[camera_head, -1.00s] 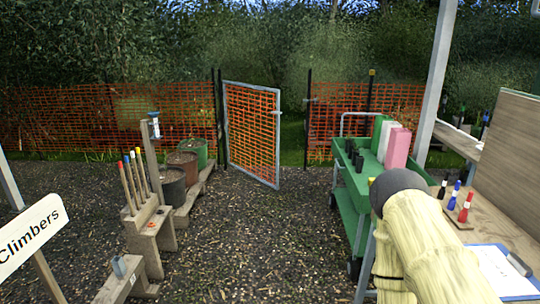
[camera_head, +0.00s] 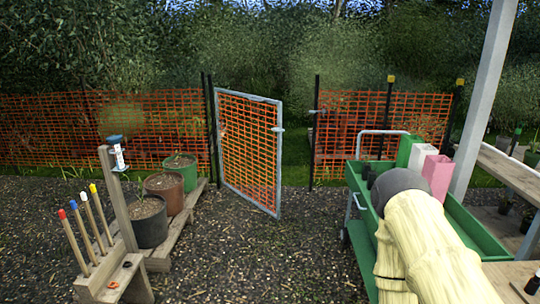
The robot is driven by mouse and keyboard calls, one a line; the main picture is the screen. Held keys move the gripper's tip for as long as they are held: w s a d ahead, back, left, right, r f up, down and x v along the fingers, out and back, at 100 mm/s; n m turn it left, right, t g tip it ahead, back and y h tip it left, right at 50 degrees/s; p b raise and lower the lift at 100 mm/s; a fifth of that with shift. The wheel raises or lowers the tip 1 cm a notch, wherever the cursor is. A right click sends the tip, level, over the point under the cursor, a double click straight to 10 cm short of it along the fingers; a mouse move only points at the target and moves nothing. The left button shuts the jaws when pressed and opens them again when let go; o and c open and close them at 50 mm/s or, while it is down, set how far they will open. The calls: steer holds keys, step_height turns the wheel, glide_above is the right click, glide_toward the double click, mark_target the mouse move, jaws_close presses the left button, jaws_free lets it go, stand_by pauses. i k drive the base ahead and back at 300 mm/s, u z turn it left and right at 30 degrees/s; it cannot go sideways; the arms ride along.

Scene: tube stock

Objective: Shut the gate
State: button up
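The gate (camera_head: 247,152) is a grey metal frame filled with orange mesh. It hangs from a dark post (camera_head: 213,130) on its left and stands ajar, its free edge swung toward me. A gap with grass and bushes shows between that edge and the dark latch post (camera_head: 316,135) on the right. A small latch piece shows on the gate's free edge. My arm, in a pale cover, reaches in at the lower right. My gripper is not visible, so its state is hidden.
A green trolley (camera_head: 470,228) with pots and boxes stands at the right, before a wooden bench. At the left are a low plank with several plant pots (camera_head: 148,218) and a wooden tool stand (camera_head: 118,283). Wood-chip ground (camera_head: 260,250) between them is clear up to the gate.

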mark_target(278, 129)
steer(key=i, duration=3.5)
steer(key=u, duration=0.45)
